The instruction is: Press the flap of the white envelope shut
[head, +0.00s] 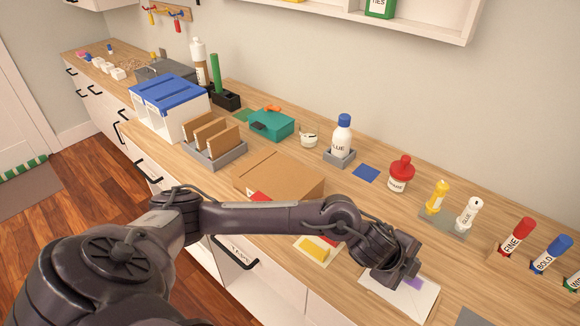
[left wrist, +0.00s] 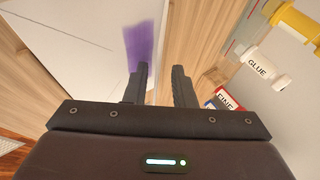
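The white envelope (head: 385,293) lies on the wooden counter at the lower right of the head view, partly hidden under my left gripper. In the left wrist view the envelope (left wrist: 65,50) fills the upper left, and the purple patch (left wrist: 138,42) is just beyond the left finger. Whether the flap lies flat cannot be told. My left gripper (head: 408,272) is over the envelope. In the left wrist view its fingers (left wrist: 160,85) are apart with nothing between them. My right gripper is not in view.
A white glue tube (head: 467,214), red marker (head: 516,237) and blue marker (head: 551,254) stand to the right. The red-capped bottle (head: 400,174) is behind.

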